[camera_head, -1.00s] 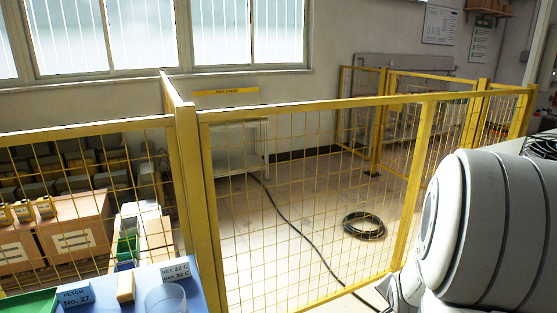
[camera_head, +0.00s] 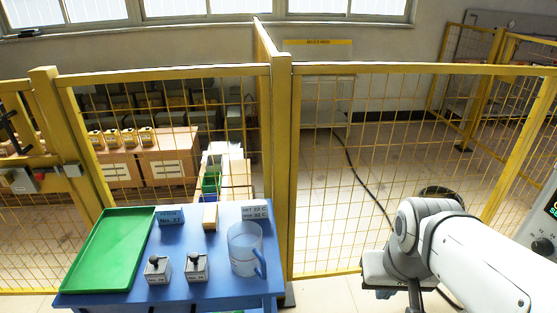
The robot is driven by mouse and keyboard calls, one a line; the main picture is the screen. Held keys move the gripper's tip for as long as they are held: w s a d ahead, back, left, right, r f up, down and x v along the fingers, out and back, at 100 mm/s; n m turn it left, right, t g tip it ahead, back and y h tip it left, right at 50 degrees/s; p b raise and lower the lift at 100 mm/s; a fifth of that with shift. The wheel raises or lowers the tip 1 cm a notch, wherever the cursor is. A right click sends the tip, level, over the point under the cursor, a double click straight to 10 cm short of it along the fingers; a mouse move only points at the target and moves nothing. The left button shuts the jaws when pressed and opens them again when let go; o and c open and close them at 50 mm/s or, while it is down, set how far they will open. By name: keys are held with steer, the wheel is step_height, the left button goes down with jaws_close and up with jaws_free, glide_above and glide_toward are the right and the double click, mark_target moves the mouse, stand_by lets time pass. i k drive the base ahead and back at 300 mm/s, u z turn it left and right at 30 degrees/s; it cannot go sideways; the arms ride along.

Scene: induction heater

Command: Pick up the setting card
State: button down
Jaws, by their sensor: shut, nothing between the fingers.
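The setting card (camera_head: 255,213) is a small grey-white card lettered "SET 22 C" and "max 32 C". It stands at the back right of the blue table (camera_head: 215,290), just behind a clear jug (camera_head: 244,250). My gripper (camera_head: 386,293) is at the end of my white arm, right of the table and well apart from the card. It is small and dark in this view, partly cut off by the bottom edge, and appears shut and empty.
The table also holds a green tray (camera_head: 108,250), a blue "FETCH No. 27" card (camera_head: 170,217), a yellowish block (camera_head: 210,216) and two knobbed weights (camera_head: 157,269) (camera_head: 197,267). A yellow mesh fence (camera_head: 283,160) stands close behind the table.

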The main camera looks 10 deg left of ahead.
mark_target(256, 210)
steer(key=u, duration=2.3)
steer(key=k, duration=1.25)
steer(key=z, duration=0.7)
steer(key=i, duration=1.7)
steer(key=z, duration=0.1)
